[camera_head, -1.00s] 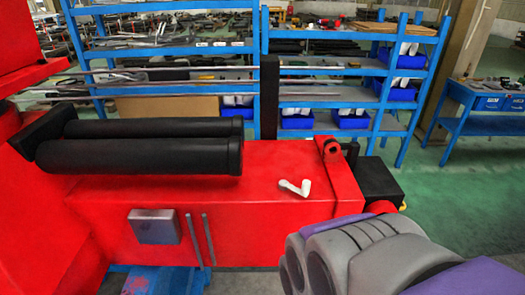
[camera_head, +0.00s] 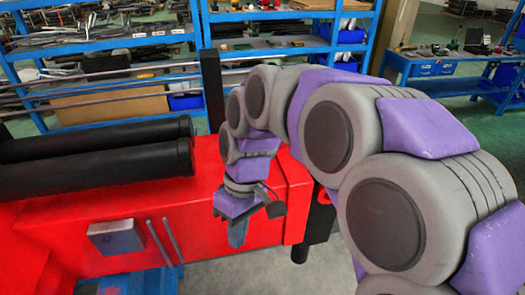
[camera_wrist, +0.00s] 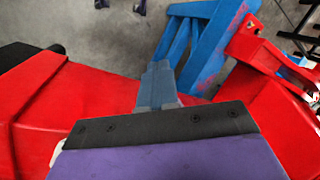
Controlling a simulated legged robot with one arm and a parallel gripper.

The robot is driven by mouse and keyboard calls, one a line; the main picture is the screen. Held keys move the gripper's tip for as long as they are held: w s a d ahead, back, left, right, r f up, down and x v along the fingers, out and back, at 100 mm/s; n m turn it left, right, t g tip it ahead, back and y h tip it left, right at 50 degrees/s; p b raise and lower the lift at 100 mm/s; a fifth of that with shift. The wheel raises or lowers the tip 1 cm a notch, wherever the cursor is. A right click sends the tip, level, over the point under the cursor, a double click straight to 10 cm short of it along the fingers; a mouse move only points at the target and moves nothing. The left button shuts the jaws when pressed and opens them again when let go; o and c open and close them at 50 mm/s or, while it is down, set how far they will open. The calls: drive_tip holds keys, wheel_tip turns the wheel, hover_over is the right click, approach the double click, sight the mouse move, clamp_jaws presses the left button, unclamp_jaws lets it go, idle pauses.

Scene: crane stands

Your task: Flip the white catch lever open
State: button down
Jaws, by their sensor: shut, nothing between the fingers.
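The white catch lever is hidden behind my arm and gripper in the head view. In the wrist view a small white piece (camera_wrist: 57,151) shows at the left edge of my gripper's mount; it may be part of the lever, but its pose cannot be told. My gripper (camera_head: 238,236) points down in front of the red machine body (camera_head: 100,235), near its right part. It is shut and empty. In the wrist view its grey fingers (camera_wrist: 157,82) lie together over the red surface's edge. Contact with the lever cannot be seen.
Two black cylinders (camera_head: 95,163) lie on the red body at the left. A silver box (camera_head: 117,237) and two thin rods sit on its front face. A blue stand (camera_wrist: 205,45) is below. Blue shelves (camera_head: 120,40) stand behind.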

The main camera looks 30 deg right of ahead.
drive_tip(key=w+d+r+n+y+p, duration=0.3)
drive_tip(key=w+d+r+p, duration=0.3)
drive_tip(key=w+d, duration=0.6)
drive_tip(key=w+d+r+t+y+p, duration=0.1)
drive_tip(key=w+d, duration=0.4)
drive_tip(key=d, duration=0.8)
drive_tip(key=shift+w+d+n+t+p, duration=0.35)
drive_tip(key=shift+t+p, duration=0.45)
drive_tip(key=shift+p, duration=0.4)
drive_tip(key=shift+a, duration=0.2)
drive_tip(key=shift+f, duration=0.1)
drive_tip(key=b+x, duration=0.3)
drive_tip(key=x, duration=0.6)
drive_tip(key=shift+a+f, duration=0.15)
drive_tip(key=shift+a, duration=0.15)
drive_tip(key=shift+s+a, duration=0.55)
drive_tip(key=shift+a, duration=0.25)
drive_tip(key=shift+s+a, duration=0.5)
drive_tip(key=shift+a, duration=0.3)
